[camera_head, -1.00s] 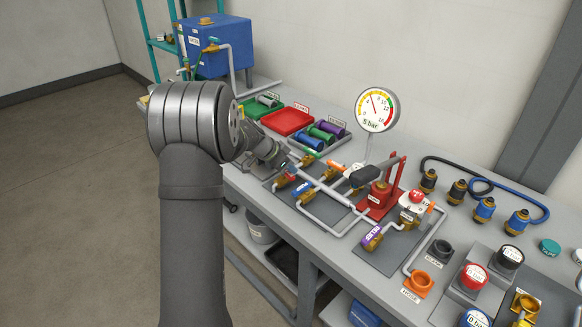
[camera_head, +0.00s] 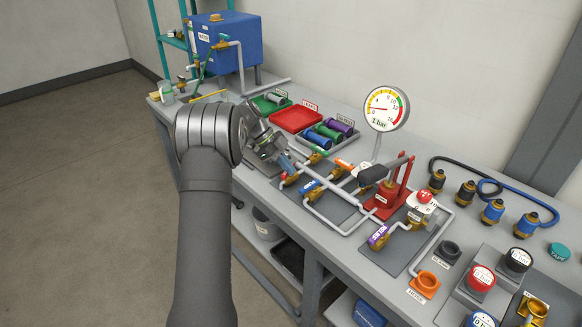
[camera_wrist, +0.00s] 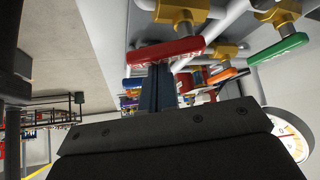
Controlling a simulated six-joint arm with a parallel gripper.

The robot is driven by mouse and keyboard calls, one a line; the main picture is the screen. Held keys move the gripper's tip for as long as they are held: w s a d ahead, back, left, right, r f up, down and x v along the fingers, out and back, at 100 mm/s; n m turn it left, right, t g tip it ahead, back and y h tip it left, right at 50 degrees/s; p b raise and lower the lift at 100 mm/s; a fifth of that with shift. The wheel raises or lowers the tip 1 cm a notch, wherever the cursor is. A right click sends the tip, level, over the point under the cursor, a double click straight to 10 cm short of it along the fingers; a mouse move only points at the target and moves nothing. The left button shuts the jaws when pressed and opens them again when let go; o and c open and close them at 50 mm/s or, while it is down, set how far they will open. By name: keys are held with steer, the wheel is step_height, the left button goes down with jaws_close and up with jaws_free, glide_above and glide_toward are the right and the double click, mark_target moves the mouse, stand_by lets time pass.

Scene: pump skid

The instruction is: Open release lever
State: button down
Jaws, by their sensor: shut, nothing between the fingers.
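A red lever (camera_wrist: 165,51) on a brass valve (camera_wrist: 181,14) lies just beyond my fingertips in the wrist view, across their line. In the head view my gripper (camera_head: 286,163) is low over the near left end of the pipework. The pressure gauge (camera_head: 386,108) reads 1 bar.
A green lever (camera_wrist: 278,48) is to the right of the red one. Blue (camera_head: 310,184), orange (camera_head: 343,163) and purple (camera_head: 379,235) levers stand along the pipes, with a red hand pump (camera_head: 387,199). Trays, including a red one (camera_head: 296,118), lie behind.

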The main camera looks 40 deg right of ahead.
steer(key=shift+w+a, duration=0.15)
steer(key=shift+w, duration=0.1)
steer(key=shift+w+d, duration=0.2)
steer(key=shift+d, duration=0.6)
step_height(320, 180, up, 8)
steer(key=w, duration=0.2)
steer(key=shift+a, duration=0.25)
stand_by(0.5)
steer(key=shift+w+f, duration=0.1)
steer(key=shift+f, duration=0.05)
stand_by(0.3)
